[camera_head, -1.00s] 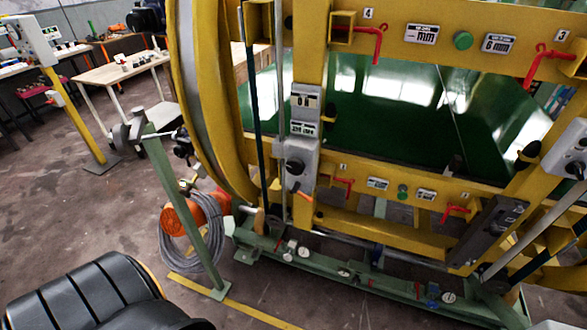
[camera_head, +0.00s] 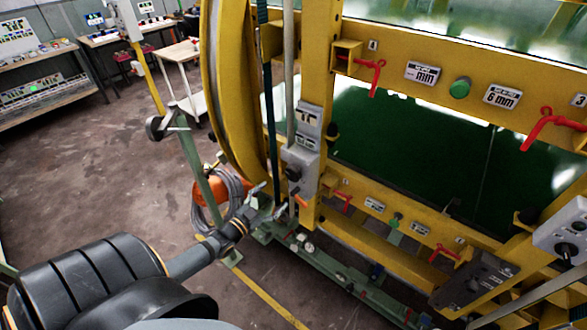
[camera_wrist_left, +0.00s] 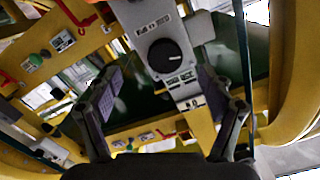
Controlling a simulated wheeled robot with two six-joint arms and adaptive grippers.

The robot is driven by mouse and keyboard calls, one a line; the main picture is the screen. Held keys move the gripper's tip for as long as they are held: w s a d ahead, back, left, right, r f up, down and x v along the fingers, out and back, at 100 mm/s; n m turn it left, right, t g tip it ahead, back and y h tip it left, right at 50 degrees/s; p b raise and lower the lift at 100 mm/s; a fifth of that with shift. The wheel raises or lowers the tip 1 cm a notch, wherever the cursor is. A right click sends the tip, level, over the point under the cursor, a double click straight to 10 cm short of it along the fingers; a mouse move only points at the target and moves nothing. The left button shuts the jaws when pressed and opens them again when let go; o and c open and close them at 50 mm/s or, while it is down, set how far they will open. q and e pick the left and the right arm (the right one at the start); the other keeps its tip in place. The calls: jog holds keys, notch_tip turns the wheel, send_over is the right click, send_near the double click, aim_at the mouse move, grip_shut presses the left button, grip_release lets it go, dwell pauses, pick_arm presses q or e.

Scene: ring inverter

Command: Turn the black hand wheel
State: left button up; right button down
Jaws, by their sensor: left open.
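The black hand wheel (camera_head: 292,174) looks like a round black knob on a grey box fixed to a yellow upright of the ring frame. In the left wrist view the black wheel (camera_wrist_left: 165,55) shows large, with a light mark on its face. My left gripper (camera_head: 275,198) is open and empty, just below and in front of the grey box in the head view. In the wrist view its two fingers (camera_wrist_left: 160,78) stand wide apart, one on each side of the grey box. They look apart from the wheel. My right gripper is not in view.
Red-handled clamps (camera_head: 372,78) and green buttons (camera_head: 460,88) sit on the yellow beams. A green post (camera_head: 196,160) with an orange and grey cable coil (camera_head: 222,198) stands left of the frame. Another grey box with a black knob (camera_head: 566,250) is at right. Floor at left is open.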

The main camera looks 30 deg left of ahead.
aim_at(291, 176)
pick_arm(q)
jog(key=w, duration=0.3)
jog(key=w+r+b, duration=0.1)
jog(key=w, duration=0.2)
jog(key=w+b, duration=0.1)
jog(key=w, duration=0.2)
jog(key=shift+w+d+r, duration=0.3)
jog(key=shift+d+r, duration=0.05)
jog(key=shift+d, duration=0.05)
jog(key=shift+w, duration=0.4)
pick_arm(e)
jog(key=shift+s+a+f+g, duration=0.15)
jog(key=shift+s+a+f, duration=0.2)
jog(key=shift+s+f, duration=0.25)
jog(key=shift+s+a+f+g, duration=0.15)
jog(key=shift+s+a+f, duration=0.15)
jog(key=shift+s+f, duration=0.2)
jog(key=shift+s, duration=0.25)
pick_arm(q)
jog(key=c, duration=1.2)
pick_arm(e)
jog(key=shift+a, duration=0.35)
